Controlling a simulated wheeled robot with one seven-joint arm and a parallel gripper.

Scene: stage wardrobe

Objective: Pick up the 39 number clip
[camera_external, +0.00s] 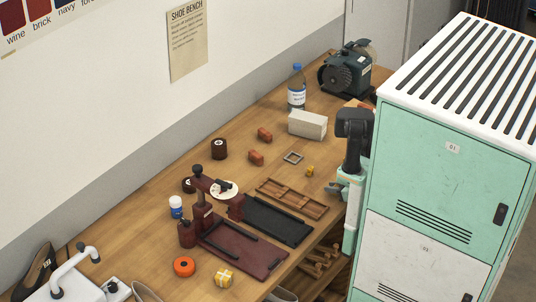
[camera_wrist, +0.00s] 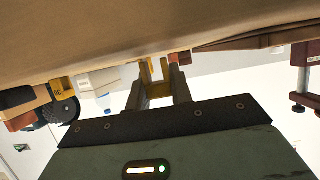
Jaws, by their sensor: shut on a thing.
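My gripper (camera_external: 334,188) is low at the front edge of the wooden bench, beside the mint locker. In the wrist view its two fingers (camera_wrist: 157,85) are shut on a small yellow piece (camera_wrist: 149,70), which seems to be the number clip; no number is readable on it. The held piece is hidden in the external view. Another small yellow piece with dark marks (camera_wrist: 61,90) shows at the left of the wrist view, its marks too small to read. A small yellow piece (camera_external: 309,171) stands on the bench left of my gripper.
The mint and white locker (camera_external: 450,185) stands close on the right. A wooden compartment tray (camera_external: 322,212), a grey square frame (camera_external: 293,157) and a white box (camera_external: 308,124) are near on the bench. A bottle (camera_external: 297,95) and a grinder machine (camera_external: 345,75) stand behind.

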